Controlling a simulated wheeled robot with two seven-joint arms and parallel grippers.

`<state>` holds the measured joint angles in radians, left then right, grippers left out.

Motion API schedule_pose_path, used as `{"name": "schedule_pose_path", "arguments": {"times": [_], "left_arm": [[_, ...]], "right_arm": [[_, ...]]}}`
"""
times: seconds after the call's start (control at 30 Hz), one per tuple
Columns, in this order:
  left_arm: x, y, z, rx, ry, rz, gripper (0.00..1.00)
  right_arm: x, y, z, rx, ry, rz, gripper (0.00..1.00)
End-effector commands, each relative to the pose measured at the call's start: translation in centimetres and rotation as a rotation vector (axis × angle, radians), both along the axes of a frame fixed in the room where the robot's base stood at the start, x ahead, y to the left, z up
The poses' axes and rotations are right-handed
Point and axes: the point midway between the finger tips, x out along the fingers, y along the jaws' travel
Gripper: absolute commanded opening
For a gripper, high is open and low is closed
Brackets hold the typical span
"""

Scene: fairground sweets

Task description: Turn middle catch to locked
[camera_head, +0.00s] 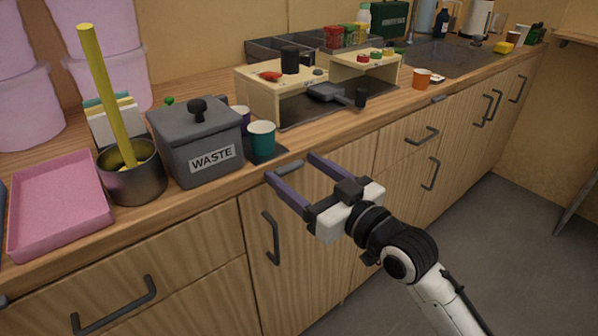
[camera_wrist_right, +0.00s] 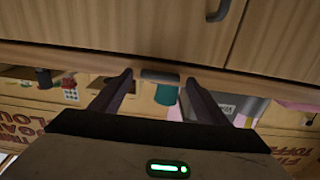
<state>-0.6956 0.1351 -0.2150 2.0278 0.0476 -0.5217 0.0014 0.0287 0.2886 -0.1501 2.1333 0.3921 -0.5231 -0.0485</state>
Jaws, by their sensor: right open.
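The middle catch (camera_head: 290,168) is a small grey bar on the worktop's front edge, above a cupboard door and in front of the teal cup. It lies lengthwise along the edge. My right gripper (camera_head: 293,167) is open and empty, with its two purple-grey fingers pointing at the edge. The catch shows between the fingertips in both views, and also in the right wrist view (camera_wrist_right: 160,76). I see no contact, and cannot tell how far off the fingertips are. My left gripper is not in view.
Another catch (camera_head: 438,98) sits further right along the edge. A grey WASTE bin (camera_head: 197,145), a teal cup (camera_head: 261,139) and a pink tray (camera_head: 60,204) stand on the worktop behind the edge. A door handle (camera_head: 271,238) sticks out below the gripper. The floor side is open.

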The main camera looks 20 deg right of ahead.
Motion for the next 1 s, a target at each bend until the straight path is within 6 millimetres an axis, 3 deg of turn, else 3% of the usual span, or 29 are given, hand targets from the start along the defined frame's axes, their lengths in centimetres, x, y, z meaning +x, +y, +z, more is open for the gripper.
{"name": "schedule_pose_path", "arguments": {"times": [0.27, 0.5, 0.77, 1.0], "left_arm": [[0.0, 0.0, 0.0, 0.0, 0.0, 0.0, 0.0], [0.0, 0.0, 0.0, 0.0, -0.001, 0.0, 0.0], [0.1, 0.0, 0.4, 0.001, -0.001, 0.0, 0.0], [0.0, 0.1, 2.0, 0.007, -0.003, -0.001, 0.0]], "right_arm": [[0.2, 0.1, 0.0, -0.001, 0.0, 0.0, 0.69], [0.1, 0.0, 0.0, 0.0, 0.0, 0.0, 0.28], [0.1, 0.0, 0.0, 0.019, 0.009, 0.0, 0.28], [0.1, 0.0, 0.0, 0.126, 0.05, -0.001, 0.28]]}}
